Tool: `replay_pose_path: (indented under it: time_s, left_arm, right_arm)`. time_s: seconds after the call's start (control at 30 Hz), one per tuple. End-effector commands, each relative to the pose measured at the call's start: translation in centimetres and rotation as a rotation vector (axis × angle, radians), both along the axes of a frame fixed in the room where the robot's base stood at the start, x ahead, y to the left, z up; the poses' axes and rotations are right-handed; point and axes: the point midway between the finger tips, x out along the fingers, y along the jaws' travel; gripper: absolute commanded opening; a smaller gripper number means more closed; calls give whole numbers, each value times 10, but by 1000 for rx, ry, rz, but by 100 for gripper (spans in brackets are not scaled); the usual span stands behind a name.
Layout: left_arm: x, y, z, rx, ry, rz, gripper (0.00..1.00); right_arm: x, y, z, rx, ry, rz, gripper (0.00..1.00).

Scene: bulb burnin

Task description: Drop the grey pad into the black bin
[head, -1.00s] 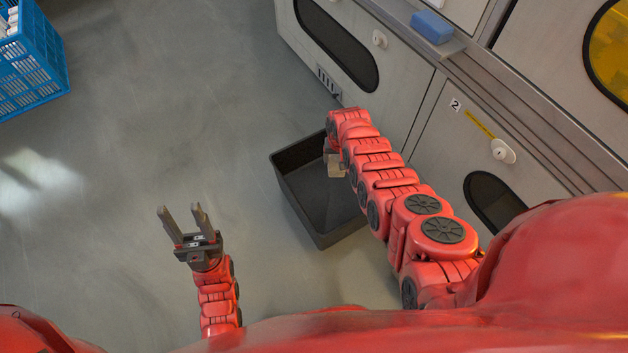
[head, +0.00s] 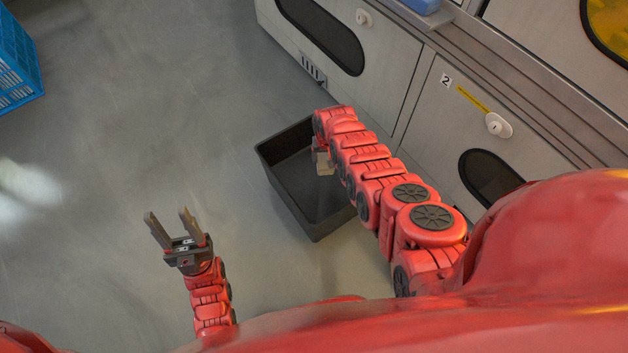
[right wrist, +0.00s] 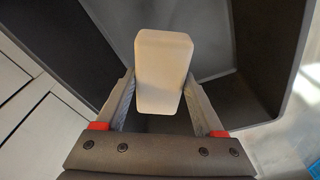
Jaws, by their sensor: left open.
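The black bin (head: 283,200) stands open on the floor in front of the cabinets. The grey pad, a small pale block (right wrist: 163,65), is between the fingers of my right gripper (right wrist: 162,92), which is shut on it. In the head view the pad (head: 325,164) shows over the bin's opening, partly hidden by my right arm. In the right wrist view the dark bin walls (right wrist: 55,30) surround the pad. My left gripper (head: 172,222) is open and empty above the floor, left of the bin.
Cabinets with white knobs (head: 498,126) stand close behind and right of the bin. A blue item (head: 420,5) lies on the cabinet ledge. A blue crate (head: 15,65) is at the far left.

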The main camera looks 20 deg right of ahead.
Motion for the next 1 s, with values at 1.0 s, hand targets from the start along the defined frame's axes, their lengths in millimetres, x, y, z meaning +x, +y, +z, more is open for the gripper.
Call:
replay_pose_path:
  time_s: [1.0]
  left_arm:
    - [2, 0, 48, -17, 14, -1, 50]
  right_arm:
    - [-10, 2, 72, 0, -4, 0, 100]
